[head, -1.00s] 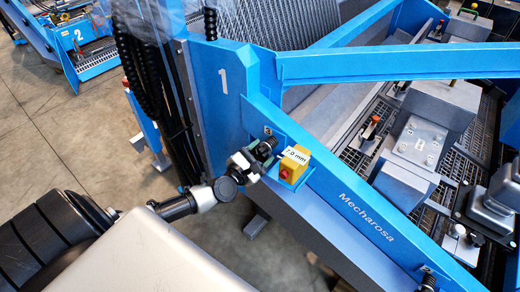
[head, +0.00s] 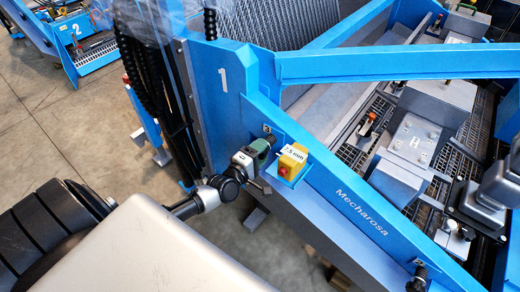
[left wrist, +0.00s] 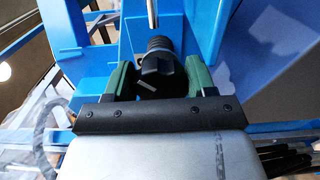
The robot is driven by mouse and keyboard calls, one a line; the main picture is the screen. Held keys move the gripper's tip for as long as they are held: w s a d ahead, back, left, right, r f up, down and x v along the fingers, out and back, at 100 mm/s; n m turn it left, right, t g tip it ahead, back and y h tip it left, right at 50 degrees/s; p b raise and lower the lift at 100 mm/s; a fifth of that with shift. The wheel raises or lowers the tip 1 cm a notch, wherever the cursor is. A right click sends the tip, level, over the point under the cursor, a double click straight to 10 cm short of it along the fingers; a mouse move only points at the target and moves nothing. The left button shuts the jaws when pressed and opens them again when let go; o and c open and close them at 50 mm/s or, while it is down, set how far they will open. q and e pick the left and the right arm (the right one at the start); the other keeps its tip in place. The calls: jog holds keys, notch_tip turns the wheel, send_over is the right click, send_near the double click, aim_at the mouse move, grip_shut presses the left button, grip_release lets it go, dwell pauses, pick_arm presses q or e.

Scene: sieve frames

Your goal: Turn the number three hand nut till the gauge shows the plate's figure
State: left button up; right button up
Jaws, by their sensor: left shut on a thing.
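The black hand nut (left wrist: 162,75) has a pale line on its end face and sits on a threaded stud, between the green pads of my left gripper (left wrist: 160,82) in the left wrist view. In the head view my left gripper (head: 257,150) reaches the blue beam and hides most of this nut. My left gripper is shut on it. The yellow gauge box (head: 292,162), with a red spot, is just right of the gripper. Its white display seems to read 7.5 mm. A small number plate (head: 267,128) is above the nut; its figure is too small to be sure of. My right gripper is out of view.
The blue post (head: 222,85) marked 1 and the slanting beam (head: 350,205) lettered Mecharosa stand close around the gripper. Another black nut (head: 419,272) is at the beam's lower end. Grey blocks (head: 413,138) sit over the grating. Clear floor (head: 50,140) lies left.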

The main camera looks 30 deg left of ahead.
pick_arm(q)
jog(key=m+p, duration=0.2)
jog(key=m, duration=0.5)
jog(key=shift+f, duration=0.15)
jog(key=m+p, duration=0.1)
jog(key=m, duration=0.3)
jog(key=shift+f, duration=0.1)
jog(key=m, duration=0.3)
jog(key=shift+a+m+p, duration=0.1)
jog(key=shift+m+p, duration=0.2)
jog(key=shift+p, duration=0.05)
jog(key=m, duration=0.3)
jog(key=shift+a+f, duration=0.1)
jog(key=shift+m+p, duration=0.4)
jog(key=shift+m, duration=1.8)
jog(key=shift+a, duration=0.1)
jog(key=o, duration=0.9)
